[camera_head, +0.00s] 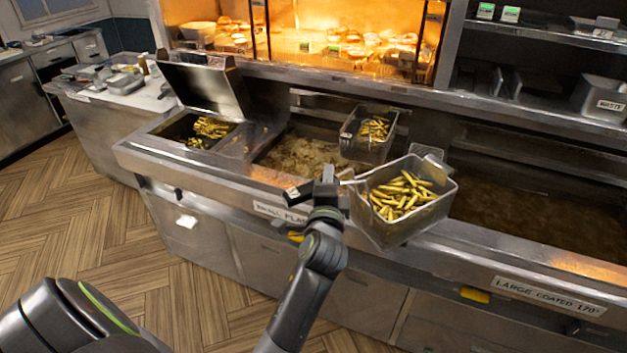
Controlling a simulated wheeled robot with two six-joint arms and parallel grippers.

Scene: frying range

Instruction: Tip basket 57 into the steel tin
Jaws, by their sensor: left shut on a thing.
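My left gripper (340,188) is shut on the handle of a wire-sided basket (385,236) of golden fried pieces. This basket is held over the front edge of the fryer, slightly tilted, with the pieces still inside. No number on it can be read. At the left end of the range, a steel well or tin (178,131) under a raised lid holds more golden pieces; I cannot tell for sure that it is the steel tin. My right gripper is not in view.
A second basket (349,143) with fried pieces stands behind the held one, at a bubbling oil vat (300,155). A dark oil vat (530,205) lies to the right. The raised lid (205,85) stands at the left. A tin marked waste (598,98) sits on the right shelf.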

